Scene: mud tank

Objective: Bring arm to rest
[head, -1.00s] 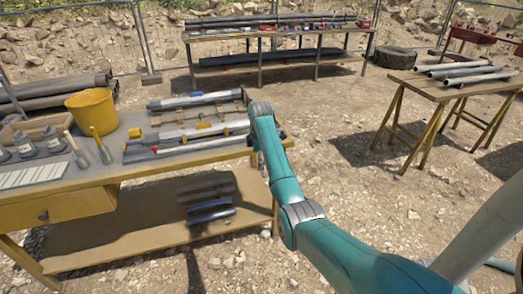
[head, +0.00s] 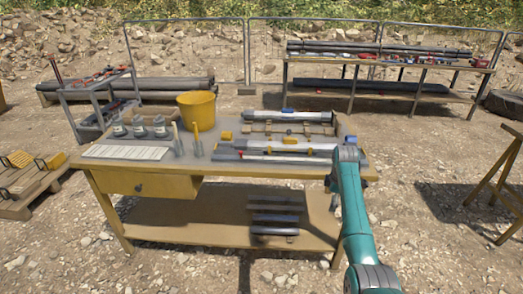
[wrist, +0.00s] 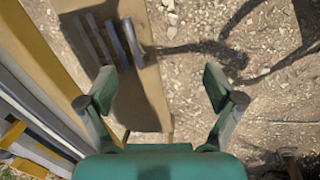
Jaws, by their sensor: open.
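My teal arm reaches up from the bottom right of the head view, in front of the right end of the yellow workbench (head: 160,185). The gripper itself is hidden or too small to make out there. In the wrist view my gripper (wrist: 167,95) is open, its two teal fingers spread wide with nothing between them. It points down past the bench edge (wrist: 45,55). Below it lie the bench's lower shelf (wrist: 148,95) and bare gravel.
Pipes in holders, a yellow bucket (head: 197,104) and several bottles stand on the bench. A long table with pipes (head: 390,65) is behind, a trestle (head: 497,190) at the right, a pallet (head: 28,190) at the left. Gravel between them is free.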

